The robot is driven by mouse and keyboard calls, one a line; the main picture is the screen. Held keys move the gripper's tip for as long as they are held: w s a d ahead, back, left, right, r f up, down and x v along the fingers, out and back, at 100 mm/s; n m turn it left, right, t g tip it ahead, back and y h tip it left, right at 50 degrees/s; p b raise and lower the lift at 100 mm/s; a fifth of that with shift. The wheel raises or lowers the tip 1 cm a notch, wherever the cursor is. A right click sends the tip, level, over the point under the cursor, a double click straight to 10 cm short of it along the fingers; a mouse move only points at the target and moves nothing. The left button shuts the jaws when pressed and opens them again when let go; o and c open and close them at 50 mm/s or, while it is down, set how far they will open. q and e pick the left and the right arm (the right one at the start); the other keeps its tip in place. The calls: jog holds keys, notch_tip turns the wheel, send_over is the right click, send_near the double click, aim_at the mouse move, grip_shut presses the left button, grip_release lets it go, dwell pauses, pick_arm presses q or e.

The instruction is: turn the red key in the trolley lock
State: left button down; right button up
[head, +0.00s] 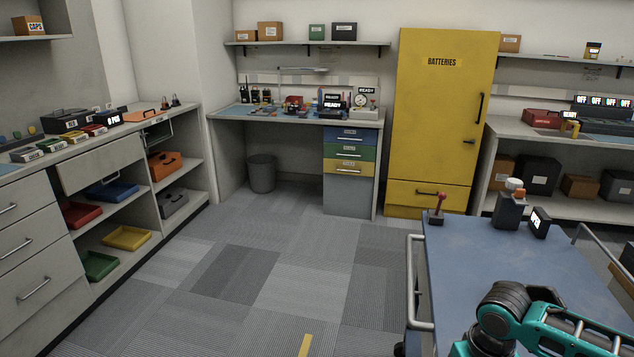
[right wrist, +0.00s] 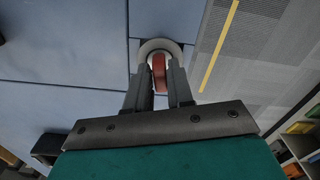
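In the right wrist view, the red key (right wrist: 159,72) stands in a round pale lock (right wrist: 146,48) on the side of the blue trolley. The key looks lined up with the fingers. In the head view, the trolley's blue top (head: 470,255) is at the lower right, and my teal right arm reaches over it. The lock, the key and the right fingertips are hidden there. My left gripper is not in view.
On the trolley top stand a red-knobbed lever (head: 437,210), a dark radio-like device with an orange cap (head: 510,206) and a small black display (head: 539,223). A metal handle (head: 411,280) runs along the trolley's left end. The carpet (head: 250,280) to the left is clear.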

jog(key=o, duration=0.4)
jog(key=shift+o, duration=0.2)
